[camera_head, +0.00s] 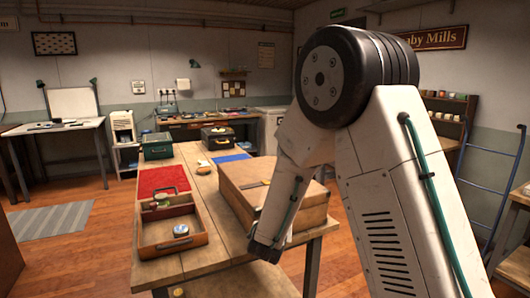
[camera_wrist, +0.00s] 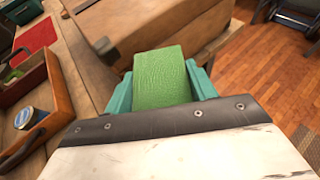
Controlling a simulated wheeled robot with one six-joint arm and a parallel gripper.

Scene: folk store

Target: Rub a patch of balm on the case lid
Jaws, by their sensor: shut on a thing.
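My gripper (camera_wrist: 160,78) has teal fingers shut on a green textured block (camera_wrist: 162,70), which looks like a pad or sponge. The brown case (camera_head: 283,192) lies closed on the wooden table, and my forearm covers part of it. In the wrist view the case (camera_wrist: 165,22) is just beyond the block; I cannot tell whether they touch. In the head view the gripper's fingers are hidden; only the dark wrist end shows in front of the case. A round tin (camera_head: 181,230) with a blue side sits in an open wooden tray (camera_head: 168,252). No balm patch is clearly visible on the lid.
The tray (camera_wrist: 57,98) also shows left of the gripper. A red mat (camera_head: 163,179), a green crate (camera_head: 157,146), a dark case (camera_head: 218,138) and a small round tin (camera_head: 203,168) are farther back on the table. Open floor (camera_wrist: 270,75) lies to the right.

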